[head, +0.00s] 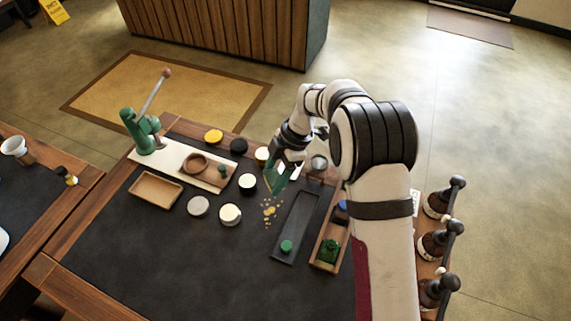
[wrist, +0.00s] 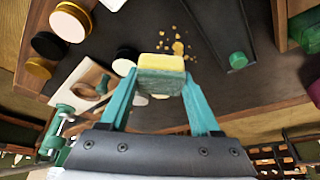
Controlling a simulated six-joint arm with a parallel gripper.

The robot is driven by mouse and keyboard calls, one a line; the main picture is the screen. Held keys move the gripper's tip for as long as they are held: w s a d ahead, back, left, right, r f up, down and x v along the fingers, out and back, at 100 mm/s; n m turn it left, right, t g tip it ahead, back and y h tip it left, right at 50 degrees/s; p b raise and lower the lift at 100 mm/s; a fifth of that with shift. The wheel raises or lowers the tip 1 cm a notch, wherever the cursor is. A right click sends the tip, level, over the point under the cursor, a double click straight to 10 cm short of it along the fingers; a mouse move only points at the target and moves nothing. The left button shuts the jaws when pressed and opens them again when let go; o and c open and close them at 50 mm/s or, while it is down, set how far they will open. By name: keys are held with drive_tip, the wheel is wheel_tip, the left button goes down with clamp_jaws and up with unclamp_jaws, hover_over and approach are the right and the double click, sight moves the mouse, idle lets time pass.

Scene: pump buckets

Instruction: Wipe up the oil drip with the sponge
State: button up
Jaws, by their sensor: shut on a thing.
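My gripper (wrist: 160,85) has teal fingers shut on a sponge (wrist: 161,62) with a yellow layer and a green layer. In the head view my gripper (head: 279,178) is over the dark mat, and the sponge cannot be made out clearly there. Scattered amber-yellow spots (head: 270,211) lie on the mat just below and in front of the gripper. They also show in the wrist view (wrist: 178,46), just beyond the sponge. They look like small separate bits, and I see no other spill. I cannot tell whether the sponge touches the mat.
A long black tray (head: 294,228) with a green-topped piece (head: 286,246) lies right of the spots. A wooden tray (head: 325,253) is beyond it. Several round jars, like the white-topped one (head: 230,214), stand to the left. A green lever press (head: 142,132) stands far left. The front mat is clear.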

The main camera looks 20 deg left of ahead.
sight(257, 227)
drive_tip(key=shift+f, duration=3.2)
drive_tip(key=shift+s+f, duration=0.25)
drive_tip(key=shift+s, duration=3.85)
drive_tip(key=shift+w, duration=4.05)
drive_tip(key=shift+s, duration=4.25)
drive_tip(key=shift+w+f, duration=0.1)
drive_tip(key=shift+w, duration=4.2)
drive_tip(key=shift+s, duration=4.15)
wheel_tip(257, 227, up, 8)
